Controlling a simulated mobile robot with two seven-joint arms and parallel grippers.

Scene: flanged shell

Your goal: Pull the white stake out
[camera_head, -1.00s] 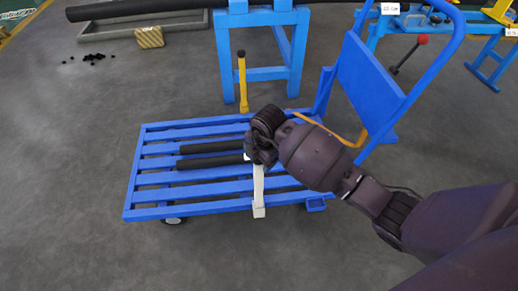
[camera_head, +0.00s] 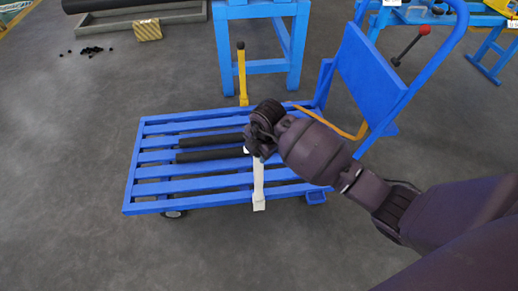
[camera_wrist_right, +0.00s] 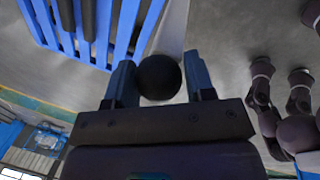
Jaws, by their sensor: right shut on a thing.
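The white stake (camera_head: 259,187) stands at the near side of the blue cart (camera_head: 163,207), its lower end by the cart's front edge. My right gripper (camera_head: 257,150) is at the stake's top and covers it in the head view. In the right wrist view the gripper (camera_wrist_right: 158,80) has its two fingers on either side of a round black knob (camera_wrist_right: 158,77), shut on it, with the white shaft (camera_wrist_right: 172,28) running away beyond. A yellow stake (camera_head: 242,75) with a black top stands on the cart's far side. My left gripper is not in view.
Two black bars (camera_head: 205,154) lie on the cart's slats, left of my right gripper. The cart's blue upright panel and handle (camera_head: 368,75) rise at the right. A blue stand (camera_head: 262,65) is behind. Grey floor is clear at the left and front.

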